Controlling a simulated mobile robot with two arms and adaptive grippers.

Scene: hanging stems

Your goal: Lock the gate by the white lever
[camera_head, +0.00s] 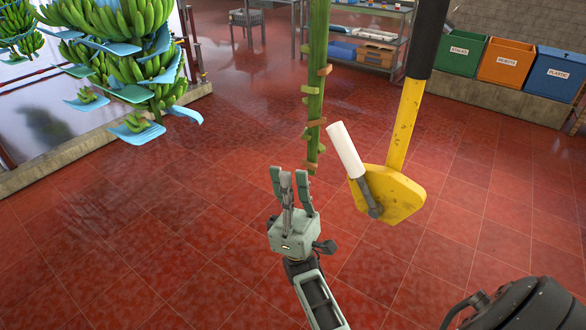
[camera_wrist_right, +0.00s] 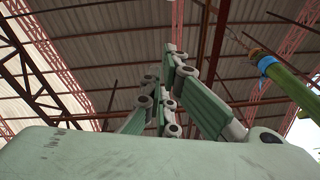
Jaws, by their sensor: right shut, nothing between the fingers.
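The white lever (camera_head: 345,150) is a white cylinder handle on a dark metal arm. It leans up and to the left from the yellow gate plate (camera_head: 398,195), which sits at the lower end of a yellow and black post (camera_head: 405,120). My right gripper (camera_head: 289,176) is to the left of the lever and a little lower in the picture, apart from it, fingers pointing up. It is shut and empty. Its fingers also show in the right wrist view (camera_wrist_right: 170,85), where the lever does not appear. My left gripper is not in view.
A green hanging stem (camera_head: 315,90) with cut stubs ends just above and right of my gripper. Banana bunches (camera_head: 120,60) with blue sheets hang at upper left. Green, orange and blue bins (camera_head: 505,62) and a shelf (camera_head: 375,35) stand behind. Much of the red floor is clear.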

